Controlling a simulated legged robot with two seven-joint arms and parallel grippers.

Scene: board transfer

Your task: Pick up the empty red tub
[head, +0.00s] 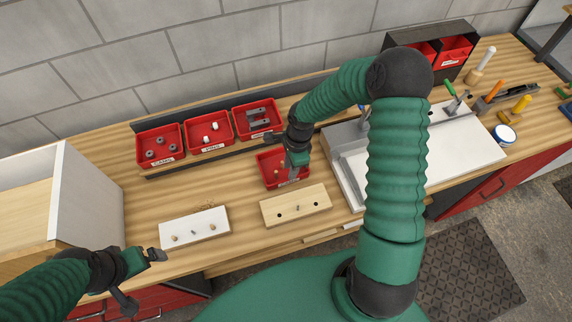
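A red tub (266,178) stands on the bench in front of the back row of tubs. My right gripper (297,163) points down at its right side and hides part of it. Small light-brown shapes show inside or at this tub, too small to name. I cannot tell whether the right gripper touches the tub or is shut on it. Three more red tubs in the row hold parts: grey rings in the left one (161,159), white pieces in the middle one (215,145), grey metal pieces in the right one (268,128). My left gripper (154,254) is low at the left, away from the tubs, holding nothing visible.
A white board (208,217) and a wooden board (313,199) lie near the front edge. A white-topped fixture (445,150) fills the right side. Tools and a dark rack (425,44) with red bins stand beyond it. A white box (90,195) stands at the left.

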